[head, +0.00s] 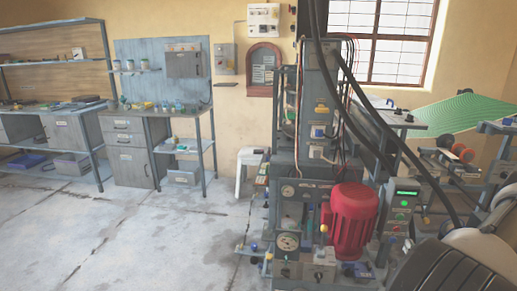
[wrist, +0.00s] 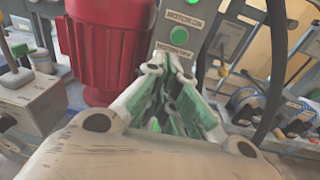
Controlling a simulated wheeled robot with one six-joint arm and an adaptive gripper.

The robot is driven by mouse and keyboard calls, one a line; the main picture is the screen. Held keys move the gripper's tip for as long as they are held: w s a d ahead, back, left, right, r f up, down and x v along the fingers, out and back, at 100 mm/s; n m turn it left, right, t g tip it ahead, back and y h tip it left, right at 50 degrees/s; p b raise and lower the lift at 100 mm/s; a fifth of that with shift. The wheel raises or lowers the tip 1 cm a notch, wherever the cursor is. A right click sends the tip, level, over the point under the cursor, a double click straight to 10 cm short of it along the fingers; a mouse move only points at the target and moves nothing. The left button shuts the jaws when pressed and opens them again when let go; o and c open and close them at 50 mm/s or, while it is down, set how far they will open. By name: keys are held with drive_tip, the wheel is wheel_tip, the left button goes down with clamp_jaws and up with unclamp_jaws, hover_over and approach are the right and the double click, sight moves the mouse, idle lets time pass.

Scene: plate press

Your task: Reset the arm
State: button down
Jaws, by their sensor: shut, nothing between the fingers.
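My gripper (wrist: 172,72) shows in the wrist view with its green-padded fingers drawn together and nothing between them. Its fingertips point towards a grey control box (wrist: 205,28) with a green button labelled MOTOR ON. I cannot tell the gap between the fingertips and the box. The same box (head: 401,205) stands right of the press in the head view. Part of my arm, pale and dark, fills the lower right corner there, and my gripper is not distinguishable in that view.
The press (head: 318,120) stands at centre right with a red motor (head: 349,220), which is also left of my gripper in the wrist view (wrist: 108,45). Dark cables cross in front of the press. Workbenches (head: 130,150) line the left wall. The floor at left is clear.

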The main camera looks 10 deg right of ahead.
drive_tip(key=s+a+f+n+y, duration=0.1)
drive_tip(key=s+a+n+y, duration=0.1)
drive_tip(key=a+y, duration=0.35)
drive_tip(key=s+a+r+n+g+y, duration=0.45)
drive_tip(key=a+r+n, duration=0.25)
drive_tip(key=a, duration=0.2)
drive_tip(key=s+a+r+n+g+y, duration=0.4)
drive_tip(key=a+r+n+g+y, duration=0.15)
drive_tip(key=a+r+n, duration=0.2)
drive_tip(key=s+a+r+n+g+h, duration=0.1)
drive_tip(key=s+r+n+g+h, duration=0.35)
drive_tip(key=r+n, duration=0.35)
drive_tip(key=s+a+r+n+g+h, duration=0.1)
drive_tip(key=s+r+n+g+h, duration=0.35)
drive_tip(key=r+n, duration=0.4)
drive_tip(key=a+r+n+t+h, duration=0.1)
drive_tip(key=a+r+n+t, duration=0.2)
drive_tip(key=r, duration=0.4)
drive_tip(key=a+r+n+t+h, duration=0.1)
drive_tip(key=a+r+n+t, duration=0.1)
drive_tip(key=r, duration=0.6)
drive_tip(key=shift+s+a+n+t, duration=0.15)
drive_tip(key=shift+a+n+t, duration=0.25)
drive_tip(key=shift+a+t, duration=0.55)
